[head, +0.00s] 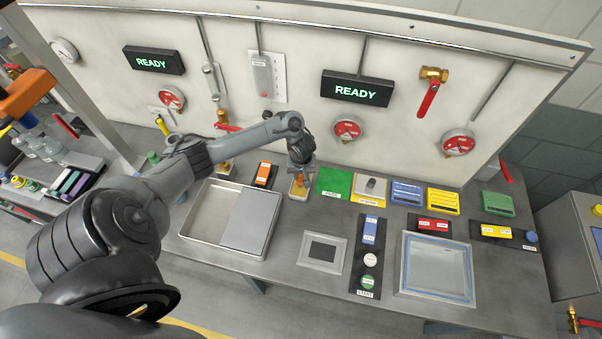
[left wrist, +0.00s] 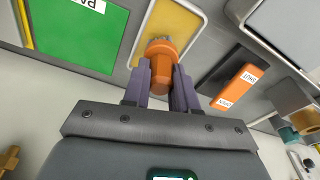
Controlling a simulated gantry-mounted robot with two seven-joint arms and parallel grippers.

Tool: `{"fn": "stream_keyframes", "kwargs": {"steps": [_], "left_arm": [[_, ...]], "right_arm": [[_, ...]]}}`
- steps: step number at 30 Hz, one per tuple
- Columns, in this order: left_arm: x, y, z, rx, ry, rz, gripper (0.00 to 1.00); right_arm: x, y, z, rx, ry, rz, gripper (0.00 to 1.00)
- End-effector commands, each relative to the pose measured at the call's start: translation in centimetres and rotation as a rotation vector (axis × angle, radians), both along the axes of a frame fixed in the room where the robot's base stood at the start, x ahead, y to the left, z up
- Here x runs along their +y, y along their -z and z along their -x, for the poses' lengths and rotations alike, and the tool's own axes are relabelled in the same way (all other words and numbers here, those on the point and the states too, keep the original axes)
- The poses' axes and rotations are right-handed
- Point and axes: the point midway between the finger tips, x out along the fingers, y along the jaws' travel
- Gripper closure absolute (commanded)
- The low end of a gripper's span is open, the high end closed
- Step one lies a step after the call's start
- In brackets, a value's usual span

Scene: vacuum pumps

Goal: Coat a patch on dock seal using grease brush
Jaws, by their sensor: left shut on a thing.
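My left gripper (head: 301,176) is at the back middle of the bench, pointing down. It is shut on the orange handle of the grease brush (left wrist: 160,55), which sits between the two fingers in the left wrist view. The brush is over a small grey-rimmed yellow pad (left wrist: 172,24); I cannot tell whether its tip touches it. The pad's tray also shows in the head view (head: 298,195). A square frame with a blue line inside its rim (head: 437,268), probably the dock seal, lies at the front right. My right gripper is not in view.
A green pad (head: 334,182) lies right of the gripper and an orange-and-black switch (head: 264,176) left of it. A metal tray (head: 208,215) lies at the left.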

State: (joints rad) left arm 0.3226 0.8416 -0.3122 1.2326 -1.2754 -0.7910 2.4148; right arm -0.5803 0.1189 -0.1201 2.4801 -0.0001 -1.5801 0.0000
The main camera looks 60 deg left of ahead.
Motion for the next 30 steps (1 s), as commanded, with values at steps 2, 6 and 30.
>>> {"fn": "stream_keyframes", "kwargs": {"steps": [2, 6, 30], "left_arm": [[-0.01, 0.09, 0.01, 0.0, 0.0, 0.0, 1.0], [-0.02, 0.26, 0.01, 0.0, 0.0, 0.0, 1.0], [-0.02, 1.0, 0.01, 0.0, 0.0, 0.001, 1.0]], "right_arm": [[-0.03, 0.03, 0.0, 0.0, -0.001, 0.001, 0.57], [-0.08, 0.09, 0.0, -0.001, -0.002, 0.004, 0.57], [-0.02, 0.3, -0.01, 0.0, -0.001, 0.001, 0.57]]}}
